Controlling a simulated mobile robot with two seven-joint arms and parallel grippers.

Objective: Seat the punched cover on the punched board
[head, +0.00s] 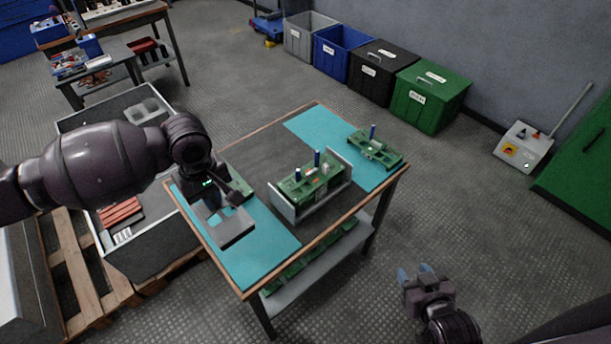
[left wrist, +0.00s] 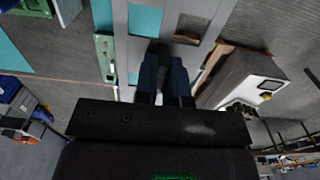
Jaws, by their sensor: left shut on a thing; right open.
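My left gripper (head: 213,204) is shut on the edge of a flat grey cover (head: 236,234) and holds it over the left teal mat. In the left wrist view the cover (left wrist: 120,40) shows rectangular cut-outs beyond the blue fingers (left wrist: 164,82). One green board (head: 238,187) lies behind the gripper, partly hidden. A second green board (head: 317,190) with blue cylinders sits in a grey holder mid-table. A third (head: 385,157) with a blue cylinder lies on the right mat. I cannot tell which is the punched board. My right gripper (head: 416,271) is open and empty, off the table's front right.
The table (head: 262,150) has a wooden rim and a lower shelf with green boards. The left teal mat (head: 262,262) and right teal mat (head: 318,127) have bare areas. Several bins, including a green bin (head: 420,105), stand behind. A pallet (head: 75,265) is at left.

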